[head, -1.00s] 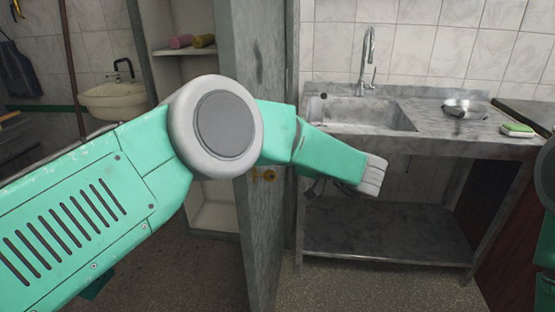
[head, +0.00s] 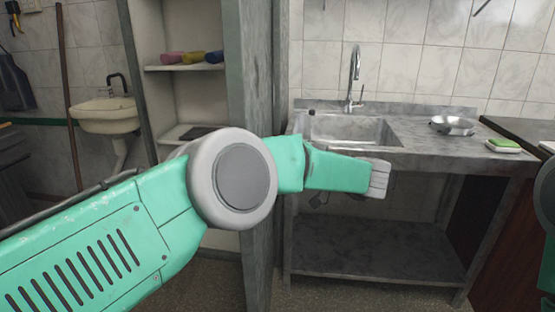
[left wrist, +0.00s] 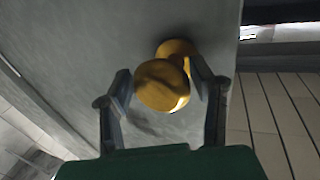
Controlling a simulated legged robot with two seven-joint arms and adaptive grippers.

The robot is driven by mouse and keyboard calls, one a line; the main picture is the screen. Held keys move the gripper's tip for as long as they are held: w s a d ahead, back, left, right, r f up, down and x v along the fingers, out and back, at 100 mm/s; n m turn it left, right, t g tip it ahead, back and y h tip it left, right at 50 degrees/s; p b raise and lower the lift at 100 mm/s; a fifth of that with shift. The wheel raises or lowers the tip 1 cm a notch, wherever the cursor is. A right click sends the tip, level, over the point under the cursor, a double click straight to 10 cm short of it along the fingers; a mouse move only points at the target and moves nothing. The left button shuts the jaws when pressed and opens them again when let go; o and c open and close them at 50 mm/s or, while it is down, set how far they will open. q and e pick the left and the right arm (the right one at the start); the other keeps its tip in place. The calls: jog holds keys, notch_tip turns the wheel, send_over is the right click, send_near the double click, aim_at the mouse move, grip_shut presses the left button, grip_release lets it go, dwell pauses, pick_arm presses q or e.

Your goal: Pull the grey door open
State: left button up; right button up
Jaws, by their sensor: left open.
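The grey door (head: 252,70) stands ajar in the head view, seen nearly edge-on, with open shelving to its left. My left arm crosses in front of its middle and hides its knob there. In the left wrist view the yellow brass knob (left wrist: 163,84) stands out from the grey door face (left wrist: 90,45). My left gripper (left wrist: 162,76) is open, one finger on each side of the knob. I cannot tell whether the fingers touch it. My right gripper is in neither view.
Shelves (head: 183,68) with several coloured rolls are behind the door. A small basin (head: 105,115) is at the left.

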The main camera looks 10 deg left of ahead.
pick_arm(q)
jog(key=shift+a, duration=0.1)
jog(key=shift+r, duration=0.35)
notch_tip(320, 180, up, 9)
jog(key=shift+r, duration=0.1)
dwell(0.5)
